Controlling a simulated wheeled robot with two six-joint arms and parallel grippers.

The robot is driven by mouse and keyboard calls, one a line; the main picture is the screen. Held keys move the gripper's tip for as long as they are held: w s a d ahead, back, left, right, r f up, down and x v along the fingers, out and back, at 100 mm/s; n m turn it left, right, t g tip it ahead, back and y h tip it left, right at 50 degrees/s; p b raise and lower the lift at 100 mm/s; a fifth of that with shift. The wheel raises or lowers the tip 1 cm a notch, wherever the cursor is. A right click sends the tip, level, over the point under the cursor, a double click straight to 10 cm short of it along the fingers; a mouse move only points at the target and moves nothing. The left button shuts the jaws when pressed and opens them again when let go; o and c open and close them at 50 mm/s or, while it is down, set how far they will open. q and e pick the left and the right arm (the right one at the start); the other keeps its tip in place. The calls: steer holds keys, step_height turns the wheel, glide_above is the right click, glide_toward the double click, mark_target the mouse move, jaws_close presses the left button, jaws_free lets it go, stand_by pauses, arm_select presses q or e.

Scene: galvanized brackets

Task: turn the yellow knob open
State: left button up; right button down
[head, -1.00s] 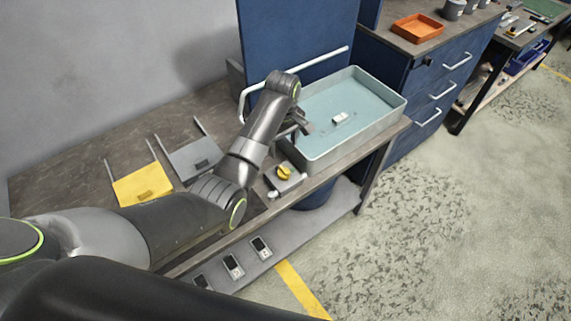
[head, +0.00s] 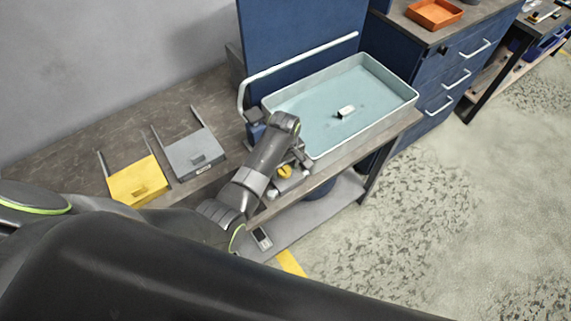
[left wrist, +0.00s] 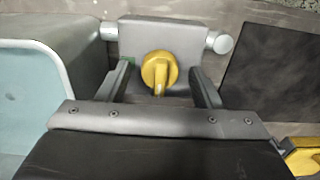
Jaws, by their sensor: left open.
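The yellow knob (head: 285,171) sits on a small grey valve block with pipe stubs, on the bench in front of the basin. In the left wrist view the round knob (left wrist: 160,69) shows a raised bar pointing down the picture, on the grey block (left wrist: 190,38). My left gripper (left wrist: 161,73) is open, one finger to each side of the knob, with visible gaps and no contact that I can see. In the head view my left gripper (head: 296,160) is at the valve, partly hidden by its wrist. My right gripper is not in view.
A grey basin (head: 376,129) of pale blue water with a small white block stands just behind the valve. A yellow panel (head: 136,180) and a grey panel (head: 193,155) lie on the bench (head: 60,137) to the left. A pale rail (head: 300,66) runs behind.

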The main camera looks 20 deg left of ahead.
arm_select(q)
steer(key=shift+c, duration=0.5)
steer(key=shift+c, duration=1)
steer(key=c, duration=0.7)
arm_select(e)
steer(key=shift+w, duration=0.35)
